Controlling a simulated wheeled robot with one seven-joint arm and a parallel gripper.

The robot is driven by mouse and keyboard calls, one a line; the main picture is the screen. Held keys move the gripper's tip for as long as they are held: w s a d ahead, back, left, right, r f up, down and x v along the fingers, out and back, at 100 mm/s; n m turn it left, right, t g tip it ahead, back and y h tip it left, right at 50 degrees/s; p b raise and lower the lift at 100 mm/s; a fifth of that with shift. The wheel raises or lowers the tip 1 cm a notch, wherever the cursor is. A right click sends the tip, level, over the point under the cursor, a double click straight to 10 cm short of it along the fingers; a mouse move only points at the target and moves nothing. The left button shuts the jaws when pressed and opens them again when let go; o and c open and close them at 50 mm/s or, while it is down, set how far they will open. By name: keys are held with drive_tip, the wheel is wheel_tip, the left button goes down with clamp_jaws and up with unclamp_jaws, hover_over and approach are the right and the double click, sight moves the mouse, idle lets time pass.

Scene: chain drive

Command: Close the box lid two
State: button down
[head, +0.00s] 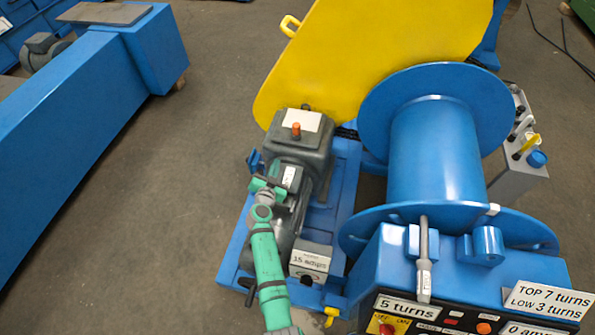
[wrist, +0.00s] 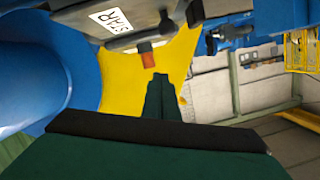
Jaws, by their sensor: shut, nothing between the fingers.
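My gripper (wrist: 160,88) shows in the wrist view with its dark green fingers together and nothing between them. The yellow guard panel (wrist: 178,58) lies behind its tips. In the head view, the end of my green arm (head: 268,188) is beside the grey motor housing (head: 300,150), at its left. A grey box (head: 310,260) labelled "15 amps" is right of the arm. Another grey box (head: 520,170) with buttons and a yellow handle stands at the right. I cannot tell which part is box lid two, or whether it is open.
A blue drum (head: 435,150) with wide flanges stands right of the motor. The yellow guard (head: 370,50) rises behind it. A blue control panel (head: 450,275) with labels and buttons is at the lower right. A long blue beam (head: 90,130) lies left; bare floor lies between.

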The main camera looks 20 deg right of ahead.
drive_tip(key=s+a+r, duration=0.4)
drive_tip(key=s+r, duration=0.2)
drive_tip(key=s, duration=0.2)
drive_tip(key=shift+s+a, duration=0.25)
drive_tip(key=shift+a, duration=0.05)
drive_tip(key=s+a+f+n+y, duration=0.1)
drive_tip(key=s+f+n+y, duration=0.2)
drive_tip(key=s, duration=1.1)
drive_tip(key=s+a+f+n+y, duration=0.2)
drive_tip(key=s+n, duration=0.2)
drive_tip(key=s, duration=0.9)
drive_tip(key=s+a+r+n+t+y, duration=0.1)
drive_tip(key=s+r+n, duration=0.1)
drive_tip(key=s+r, duration=1.4)
drive_tip(key=s, duration=0.3)
drive_tip(key=shift+s+a, duration=0.3)
drive_tip(key=shift+s, duration=0.05)
drive_tip(key=shift+r, duration=0.1)
